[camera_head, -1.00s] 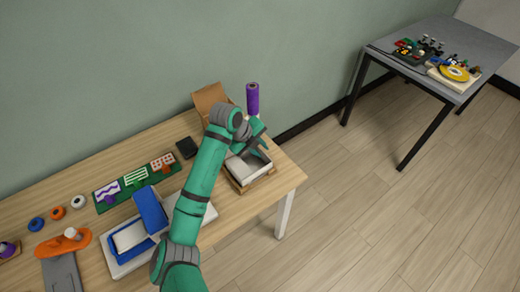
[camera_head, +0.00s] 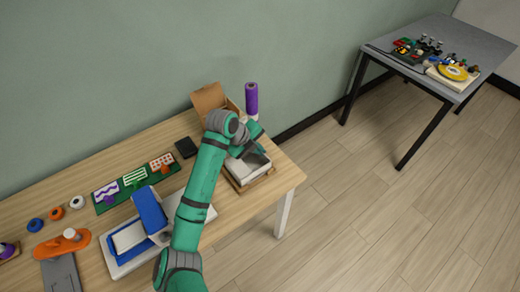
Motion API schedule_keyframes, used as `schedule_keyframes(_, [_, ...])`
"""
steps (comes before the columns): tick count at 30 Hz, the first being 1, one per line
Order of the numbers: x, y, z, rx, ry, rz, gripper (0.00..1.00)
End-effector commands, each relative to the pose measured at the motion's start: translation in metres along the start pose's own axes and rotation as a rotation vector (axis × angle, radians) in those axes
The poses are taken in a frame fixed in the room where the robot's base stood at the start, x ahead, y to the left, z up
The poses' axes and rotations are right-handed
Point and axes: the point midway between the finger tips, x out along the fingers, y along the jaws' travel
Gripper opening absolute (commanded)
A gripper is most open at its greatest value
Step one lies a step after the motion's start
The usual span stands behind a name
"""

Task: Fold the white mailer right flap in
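A cardboard box with a white inside (camera_head: 236,172) stands near the right end of the wooden table, with a brown flap (camera_head: 208,98) raised at its back. My green arm hides part of the box. My gripper (camera_head: 262,160) is over the right part of the box. Its fingers are too small and blurred to tell whether they are open or touching a flap. I cannot make out a separate white right flap.
A purple roll (camera_head: 251,98) stands behind the box. A grey table (camera_head: 445,50) stands apart at the back right.

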Motion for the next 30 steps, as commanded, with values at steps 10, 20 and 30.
schedule_keyframes(10, [0.003, 0.013, -0.001, -0.009, 0.003, -0.254, 0.0])
schedule_keyframes(20, [0.008, 0.022, -0.002, -0.005, 0.004, -0.506, 0.0])
schedule_keyframes(30, [0.012, 0.027, -0.002, 0.0, 0.004, -0.657, 0.0])
